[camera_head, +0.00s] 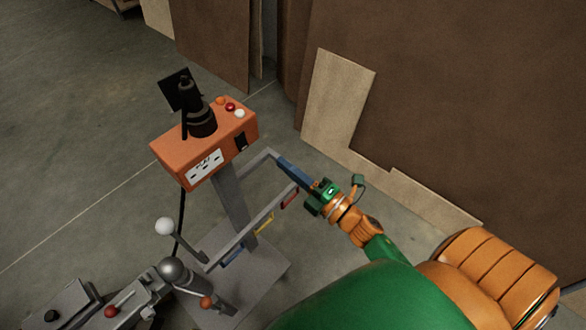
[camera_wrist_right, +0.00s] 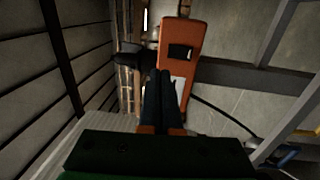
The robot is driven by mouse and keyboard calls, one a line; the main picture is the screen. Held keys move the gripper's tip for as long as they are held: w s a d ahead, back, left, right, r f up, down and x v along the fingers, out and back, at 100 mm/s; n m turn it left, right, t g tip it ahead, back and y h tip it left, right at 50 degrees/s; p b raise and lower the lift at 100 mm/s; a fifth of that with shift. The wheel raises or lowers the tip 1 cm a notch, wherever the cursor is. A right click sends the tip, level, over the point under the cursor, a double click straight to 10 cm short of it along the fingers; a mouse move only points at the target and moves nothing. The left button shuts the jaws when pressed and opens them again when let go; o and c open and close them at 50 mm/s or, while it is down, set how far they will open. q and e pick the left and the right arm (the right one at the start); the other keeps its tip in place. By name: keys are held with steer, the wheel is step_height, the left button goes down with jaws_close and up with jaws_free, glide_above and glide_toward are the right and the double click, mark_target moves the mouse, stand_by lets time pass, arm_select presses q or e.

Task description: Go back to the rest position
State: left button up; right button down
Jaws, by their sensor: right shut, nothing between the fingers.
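My right gripper (camera_head: 286,163) reaches in from the lower right, with its dark blue fingers beside the grey frame of a stand (camera_head: 232,205). I cannot tell whether they touch the frame. In the right wrist view the two fingers (camera_wrist_right: 162,76) lie together with nothing between them. An orange control box (camera_head: 170,150) tops the stand, to the left of the fingertips; it also shows in the right wrist view (camera_wrist_right: 178,34), beyond the fingers. My left gripper is not in view.
A black knob-like device (camera_head: 201,120) and several small buttons sit on the box. A grey machine with levers (camera_head: 120,300) stands at the lower left. Brown panels (camera_head: 450,90) lean behind my right arm. Grey floor (camera_head: 70,130) is open at the upper left.

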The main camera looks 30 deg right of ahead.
steer(key=shift+s+d+r, duration=0.15)
steer(key=shift+s, duration=0.35)
steer(key=shift+s+d+r, duration=0.1)
steer(key=shift+s, duration=0.4)
steer(key=shift+w, duration=0.1)
